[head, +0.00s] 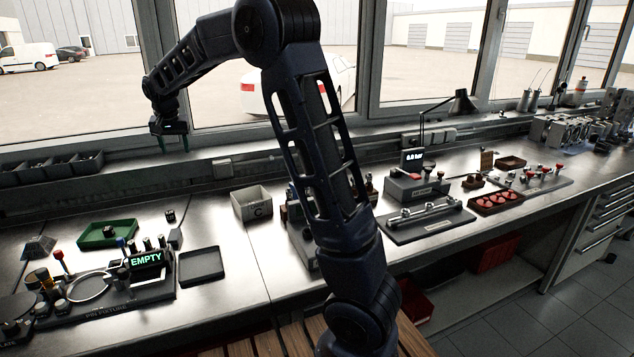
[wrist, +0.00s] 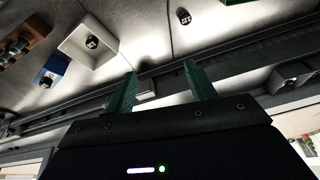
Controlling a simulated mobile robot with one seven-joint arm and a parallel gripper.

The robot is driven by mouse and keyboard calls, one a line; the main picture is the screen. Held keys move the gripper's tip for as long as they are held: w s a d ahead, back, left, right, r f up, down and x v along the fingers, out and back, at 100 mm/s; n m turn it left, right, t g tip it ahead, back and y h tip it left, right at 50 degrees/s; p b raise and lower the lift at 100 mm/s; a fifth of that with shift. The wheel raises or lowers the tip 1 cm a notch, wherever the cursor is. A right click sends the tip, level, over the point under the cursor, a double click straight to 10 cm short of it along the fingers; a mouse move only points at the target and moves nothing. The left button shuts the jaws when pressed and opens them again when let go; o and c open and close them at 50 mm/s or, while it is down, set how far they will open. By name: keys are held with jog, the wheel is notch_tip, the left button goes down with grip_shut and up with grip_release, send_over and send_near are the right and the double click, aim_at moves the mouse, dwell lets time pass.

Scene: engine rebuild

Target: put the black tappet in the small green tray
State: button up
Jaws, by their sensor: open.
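A small black cylinder (head: 170,216), which looks like the black tappet, stands on the bench right of the green tray. It also appears in the wrist view (wrist: 184,16) near the top. My gripper (head: 171,142), with green fingers, is raised near the window, behind and well above the tappet. In the wrist view its fingers (wrist: 160,88) are apart with nothing between them.
A grey bin marked C (head: 251,203) stands right of the tappet; the wrist view shows a small dark item inside. A pin fixture (head: 106,306) with an "EMPTY" display and a black tray (head: 201,265) lie in front. Grey bins (head: 52,168) line the window side.

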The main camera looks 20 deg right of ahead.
jog(key=s+d+r, duration=0.3)
jog(key=s+d, duration=0.5)
jog(key=d, duration=0.3)
jog(key=s+d+r, duration=0.3)
jog(key=s+d, duration=0.6)
jog(key=d, duration=0.2)
jog(key=s+d+f, duration=0.2)
jog(key=s+d, duration=0.1)
jog(key=s, duration=0.4)
jog(key=s+d+f+n, duration=0.1)
jog(key=s+d, duration=0.3)
jog(key=s, duration=0.4)
jog(key=s+d+f+t, duration=0.1)
jog(key=s+d+f, duration=0.2)
jog(key=s, duration=0.5)
jog(key=shift+s+d+f+n, duration=0.2)
jog(key=shift+d+f+n, duration=0.2)
jog(key=shift+d, duration=0.35)
